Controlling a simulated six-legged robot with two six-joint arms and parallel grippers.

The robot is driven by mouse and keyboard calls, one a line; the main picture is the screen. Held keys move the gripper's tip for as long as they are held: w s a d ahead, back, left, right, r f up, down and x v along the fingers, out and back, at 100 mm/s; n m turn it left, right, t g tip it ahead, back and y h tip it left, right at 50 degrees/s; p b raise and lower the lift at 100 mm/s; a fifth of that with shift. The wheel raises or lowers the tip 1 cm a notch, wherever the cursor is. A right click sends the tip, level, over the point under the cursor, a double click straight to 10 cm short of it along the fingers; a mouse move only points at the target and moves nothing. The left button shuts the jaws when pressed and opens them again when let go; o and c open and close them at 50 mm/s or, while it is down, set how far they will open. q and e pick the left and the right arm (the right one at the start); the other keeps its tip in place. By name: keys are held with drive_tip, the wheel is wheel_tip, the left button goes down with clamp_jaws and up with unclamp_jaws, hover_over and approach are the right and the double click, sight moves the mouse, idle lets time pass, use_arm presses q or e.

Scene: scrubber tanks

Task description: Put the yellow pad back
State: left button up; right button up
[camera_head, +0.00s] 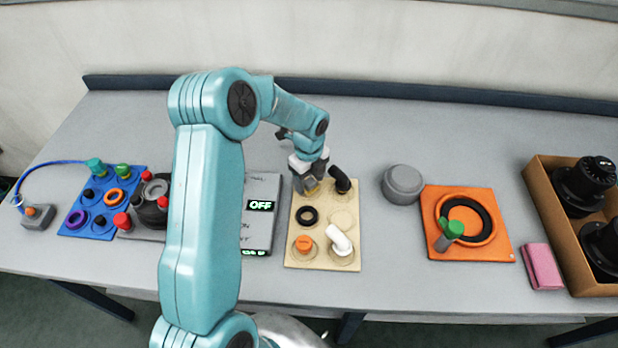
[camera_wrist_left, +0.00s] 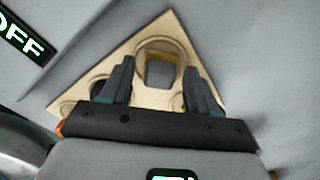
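The yellow pad (camera_head: 311,185) shows as a small yellow patch at the back left of the beige board (camera_head: 320,262), partly hidden by my left gripper (camera_head: 307,181). In the left wrist view the pad (camera_wrist_left: 160,59) is a small block with a grey face and a yellow edge, in or over the round recess of the board (camera_wrist_left: 181,31). My left gripper (camera_wrist_left: 158,68) is open, with one finger on each side of the pad and a visible gap to it on both sides. My right gripper is not in view.
The board also holds a black elbow (camera_head: 340,178), a black ring (camera_head: 307,215), a white elbow (camera_head: 340,240) and an orange cap (camera_head: 304,244). A panel reading OFF (camera_head: 262,185) lies left. A grey round lid (camera_head: 402,184) and an orange tray (camera_head: 430,222) stand right.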

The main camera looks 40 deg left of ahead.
sight(309, 181)
use_arm(q)
drive_tip(key=shift+r, duration=0.1)
wheel_tip(309, 181, up, 12)
drive_tip(key=shift+b, duration=0.4)
idle(0.3)
drive_tip(key=shift+s+d, duration=0.15)
